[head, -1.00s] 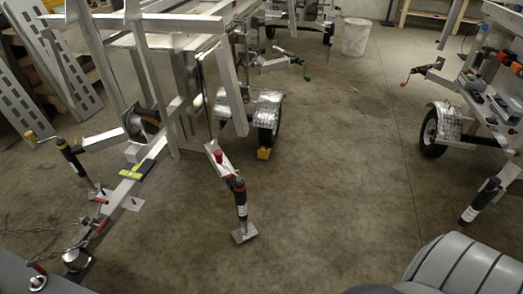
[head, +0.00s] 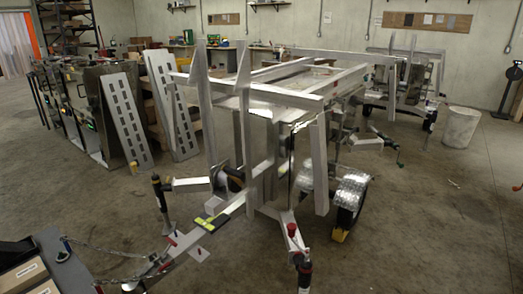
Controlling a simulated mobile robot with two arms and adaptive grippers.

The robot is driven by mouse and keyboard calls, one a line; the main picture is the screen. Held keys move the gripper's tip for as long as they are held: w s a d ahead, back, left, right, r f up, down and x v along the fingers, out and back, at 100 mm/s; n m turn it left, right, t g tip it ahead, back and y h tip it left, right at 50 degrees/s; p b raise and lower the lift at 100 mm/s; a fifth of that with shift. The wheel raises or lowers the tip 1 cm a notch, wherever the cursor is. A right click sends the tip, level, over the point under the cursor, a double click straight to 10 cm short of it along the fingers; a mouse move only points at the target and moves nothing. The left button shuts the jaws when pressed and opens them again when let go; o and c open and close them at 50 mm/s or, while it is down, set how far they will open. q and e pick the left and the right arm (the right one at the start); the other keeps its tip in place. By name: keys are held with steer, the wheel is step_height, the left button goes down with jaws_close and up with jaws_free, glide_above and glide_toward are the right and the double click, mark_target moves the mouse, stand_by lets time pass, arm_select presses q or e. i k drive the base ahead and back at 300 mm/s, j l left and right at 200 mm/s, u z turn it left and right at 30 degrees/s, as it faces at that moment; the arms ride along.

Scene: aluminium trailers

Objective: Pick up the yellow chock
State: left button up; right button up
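The yellow chock (head: 339,235) sits on the concrete floor against the wheel (head: 347,214) of the nearest aluminium trailer (head: 262,110). It is small in the head view, right of the picture's middle and below the silver fender (head: 352,181). Neither of my grippers shows in the head view now.
The trailer's drawbar (head: 214,222) and a jack leg (head: 303,270) stand in the near foreground. A dark cart with cardboard boxes (head: 22,278) is at lower left. Slotted ramps (head: 125,120) lean at the left. Open floor (head: 440,220) lies right of the chock; a white bucket (head: 460,127) stands farther back.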

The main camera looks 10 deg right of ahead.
mark_target(339, 234)
steer(key=i+l+u, duration=0.1)
steer(key=l, duration=0.55)
steer(key=i+l+u, duration=0.15)
steer(key=l, duration=0.5)
steer(key=i+l+u, duration=0.1)
steer(key=l, duration=0.6)
steer(key=i+l+u, duration=0.1)
steer(key=l, duration=0.55)
